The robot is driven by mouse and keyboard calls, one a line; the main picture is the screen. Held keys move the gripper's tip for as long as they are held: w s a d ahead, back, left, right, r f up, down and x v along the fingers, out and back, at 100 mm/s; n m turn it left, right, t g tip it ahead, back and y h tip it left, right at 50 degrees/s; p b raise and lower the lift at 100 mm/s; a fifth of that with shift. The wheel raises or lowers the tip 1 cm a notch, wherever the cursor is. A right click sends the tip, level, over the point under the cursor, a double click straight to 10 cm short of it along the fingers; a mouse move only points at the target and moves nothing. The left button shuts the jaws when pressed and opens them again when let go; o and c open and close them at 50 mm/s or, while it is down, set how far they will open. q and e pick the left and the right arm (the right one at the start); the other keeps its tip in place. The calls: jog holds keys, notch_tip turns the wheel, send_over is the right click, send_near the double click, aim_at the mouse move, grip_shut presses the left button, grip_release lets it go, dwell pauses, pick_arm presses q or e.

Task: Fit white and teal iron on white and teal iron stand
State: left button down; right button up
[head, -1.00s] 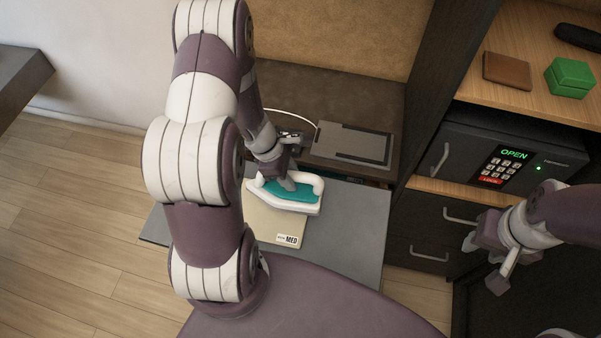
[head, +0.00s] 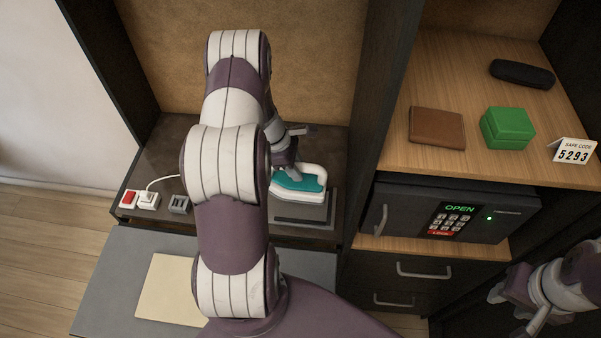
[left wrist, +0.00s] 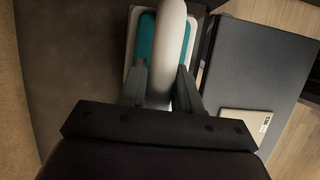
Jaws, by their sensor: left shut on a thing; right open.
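The white and teal iron (head: 300,184) is over the grey stand plate (head: 300,213) on the dark vanity top. The stand looks grey with a dark rim, and the iron hides its far part. I cannot tell whether the iron touches it. My left gripper (head: 287,168) is shut on the iron's white handle. In the left wrist view the fingers (left wrist: 160,88) are on both sides of the handle, with the iron (left wrist: 146,38) below. My right gripper (head: 512,312) is open and empty at the lower right.
A grey pull-out board (head: 105,285) with a beige pad (head: 168,288) lies in front. Red and white switches (head: 138,199) and a cable are at left. The safe (head: 440,212) stands right, below a shelf with a brown wallet (head: 437,128) and green box (head: 508,128).

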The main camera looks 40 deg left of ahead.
aim_at(298, 183)
pick_arm(q)
jog(key=shift+w+r, duration=0.2)
jog(key=shift+w, duration=0.1)
jog(key=shift+d, duration=0.15)
notch_tip(298, 183, down, 7)
jog(key=b, duration=0.6)
jog(key=shift+s, duration=0.1)
dwell(0.9)
jog(key=shift+f+b, duration=0.55)
jog(key=shift+f, duration=0.2)
jog(key=shift+f+b, duration=0.55)
jog(key=shift+f, duration=0.15)
dwell(0.8)
jog(key=c, duration=0.8)
grip_release()
jog(key=shift+o, duration=0.5)
jog(key=shift+s+d, duration=0.1)
